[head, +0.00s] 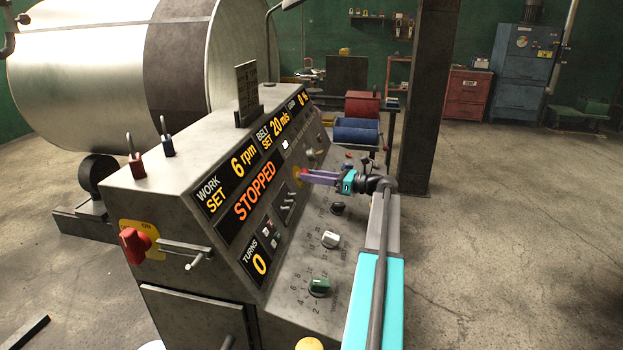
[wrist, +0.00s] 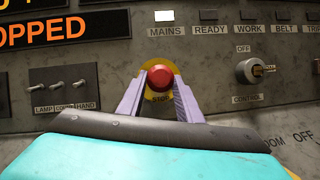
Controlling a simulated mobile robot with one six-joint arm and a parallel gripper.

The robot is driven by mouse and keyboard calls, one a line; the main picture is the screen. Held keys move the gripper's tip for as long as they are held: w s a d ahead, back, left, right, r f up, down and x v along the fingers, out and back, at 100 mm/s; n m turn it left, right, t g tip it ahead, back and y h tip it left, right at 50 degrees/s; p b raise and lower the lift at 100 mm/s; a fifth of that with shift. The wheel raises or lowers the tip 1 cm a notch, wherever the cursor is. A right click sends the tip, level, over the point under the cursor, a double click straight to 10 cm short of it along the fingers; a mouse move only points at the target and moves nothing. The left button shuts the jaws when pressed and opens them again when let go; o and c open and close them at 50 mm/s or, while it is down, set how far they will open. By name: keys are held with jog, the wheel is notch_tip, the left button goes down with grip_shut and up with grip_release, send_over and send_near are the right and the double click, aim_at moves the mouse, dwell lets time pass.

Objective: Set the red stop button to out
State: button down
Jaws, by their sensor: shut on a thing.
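The red stop button (wrist: 159,77) sits on a yellow round plate (wrist: 161,95) on the grey sloping panel, in the middle of the wrist view. The two purple fingers of my gripper (wrist: 158,88) are shut on the red button, one at each side. In the head view my gripper (head: 304,174) reaches the panel from the right, and its fingertips hide most of the button. A label below the button is partly hidden in the wrist view. I cannot tell whether the button is in or out.
The display (head: 252,190) reads STOPPED. Three toggle switches (wrist: 58,85) are left of the button and a control key switch (wrist: 250,71) is right of it. A red rotary switch (head: 133,242) is on the console's end. The right floor is clear.

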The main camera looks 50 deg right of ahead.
jog(key=shift+s+d+r+b, duration=0.3)
jog(key=shift+s+b, duration=0.1)
jog(key=shift+b, duration=0.25)
jog(key=c, duration=1.2)
grip_release()
jog(key=shift+s+d, duration=0.1)
jog(key=shift+s, duration=0.05)
jog(key=shift+b+v, duration=1.15)
jog(key=shift+v, duration=5.65)
